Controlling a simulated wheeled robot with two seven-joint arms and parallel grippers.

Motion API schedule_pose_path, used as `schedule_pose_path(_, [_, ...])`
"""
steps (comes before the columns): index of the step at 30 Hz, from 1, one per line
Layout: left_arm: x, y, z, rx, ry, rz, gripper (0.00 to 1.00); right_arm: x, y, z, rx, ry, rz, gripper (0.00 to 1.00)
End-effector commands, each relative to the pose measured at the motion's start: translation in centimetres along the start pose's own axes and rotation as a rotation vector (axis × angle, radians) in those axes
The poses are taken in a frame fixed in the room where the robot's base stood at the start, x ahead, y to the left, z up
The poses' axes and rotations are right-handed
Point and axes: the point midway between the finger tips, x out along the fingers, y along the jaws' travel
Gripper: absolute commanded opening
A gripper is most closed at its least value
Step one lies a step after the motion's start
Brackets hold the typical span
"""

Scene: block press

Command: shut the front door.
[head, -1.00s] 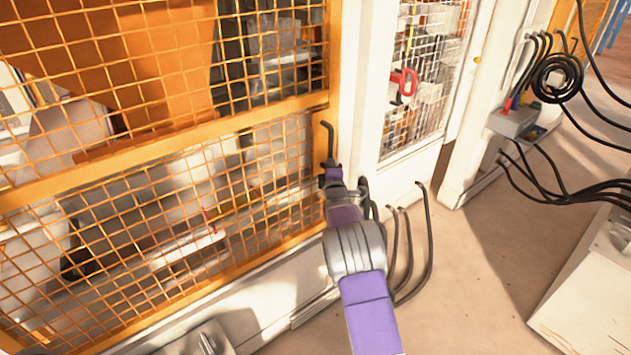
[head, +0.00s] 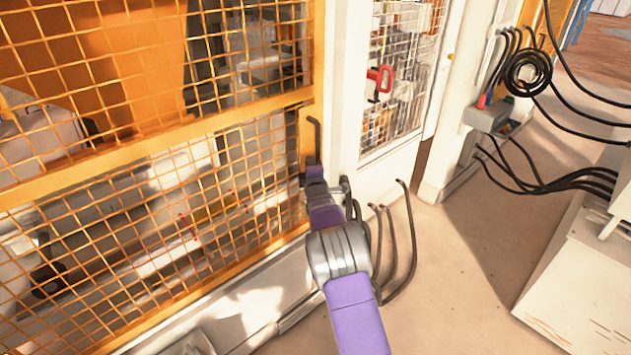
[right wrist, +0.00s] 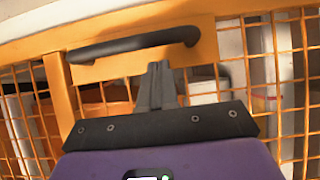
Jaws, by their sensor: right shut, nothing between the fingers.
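The front door (head: 150,145) is an orange frame with wire mesh, filling the left of the head view. Its right edge lies close beside a white post; I cannot tell if it is fully shut. A black bar handle (head: 315,137) is upright near that edge. The handle also shows across the top of the right wrist view (right wrist: 133,45). My right gripper (head: 313,172) is at the lower end of the handle. In the right wrist view its fingers (right wrist: 158,85) are shut and empty, tips just under the handle, against or near the orange frame; contact is unclear. My left gripper is not in view.
Right of the post is a white panel with a mesh window and a red handle (head: 380,80). Black hoses (head: 405,235) rise beside my right arm. A coiled cable (head: 527,72) and a white cabinet (head: 575,285) stand at right. Bare floor (head: 465,260) lies between.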

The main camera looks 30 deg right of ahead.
Motion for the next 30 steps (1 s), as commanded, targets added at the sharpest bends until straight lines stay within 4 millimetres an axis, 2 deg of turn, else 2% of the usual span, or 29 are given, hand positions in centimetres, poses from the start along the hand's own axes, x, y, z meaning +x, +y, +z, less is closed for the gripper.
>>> schedule_pose_path(3, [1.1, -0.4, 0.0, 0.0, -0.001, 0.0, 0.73, -1.5, -0.1, -1.6, 0.003, -0.001, 0.003, 0.0])
schedule_pose_path(18, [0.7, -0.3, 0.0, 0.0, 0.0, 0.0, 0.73, -9.0, 0.1, -1.2, 0.002, -0.005, 0.0, 0.0])
schedule_pose_path(24, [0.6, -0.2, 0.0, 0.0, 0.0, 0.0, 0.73, -10.8, 0.1, -1.1, 0.001, -0.008, 0.001, 0.0])
schedule_pose_path(30, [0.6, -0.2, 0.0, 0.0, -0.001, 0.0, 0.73, -11.4, 0.1, -1.1, 0.0, -0.008, 0.001, 0.0])
